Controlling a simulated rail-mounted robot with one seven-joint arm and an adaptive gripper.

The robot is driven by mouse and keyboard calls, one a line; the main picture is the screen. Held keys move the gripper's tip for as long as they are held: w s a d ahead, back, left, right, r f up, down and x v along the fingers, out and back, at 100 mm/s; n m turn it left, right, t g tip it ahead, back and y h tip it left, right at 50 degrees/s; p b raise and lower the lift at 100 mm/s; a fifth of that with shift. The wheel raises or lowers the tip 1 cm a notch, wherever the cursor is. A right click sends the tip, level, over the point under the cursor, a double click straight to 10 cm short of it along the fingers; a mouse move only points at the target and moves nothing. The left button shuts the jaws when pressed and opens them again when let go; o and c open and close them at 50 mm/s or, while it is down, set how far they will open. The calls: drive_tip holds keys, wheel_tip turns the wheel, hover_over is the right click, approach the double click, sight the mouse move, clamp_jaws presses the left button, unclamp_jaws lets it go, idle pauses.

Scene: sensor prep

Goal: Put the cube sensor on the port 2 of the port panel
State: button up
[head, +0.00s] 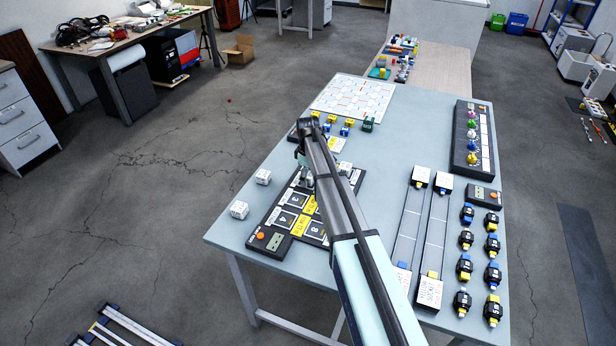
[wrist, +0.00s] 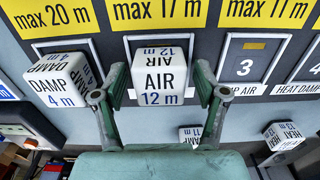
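A white cube sensor marked AIR 12 m (wrist: 160,72) sits on the port panel in the wrist view, left of the empty port 3 (wrist: 246,67). It covers the port under it, so that port's number is hidden. My gripper (wrist: 158,88) has one finger on each side of this cube, with narrow gaps showing beside it. A white DAMP 4 m cube (wrist: 62,80) sits on the panel just left of my left finger. In the head view, the dark port panel (head: 268,222) lies on the table, partly behind my arm. My gripper (head: 303,165) is over its far part.
Two white cubes (head: 263,177) (head: 239,209) stand on the table left of the panel. A small box with an orange button (head: 269,240) is at the panel's near corner. Rails (head: 410,225) and several dark sensors (head: 466,240) are on the right. The table's left edge is close.

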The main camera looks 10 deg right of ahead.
wheel_tip(320, 180, up, 12)
drive_tip(key=b, duration=0.3)
drive_tip(key=shift+r, duration=0.15)
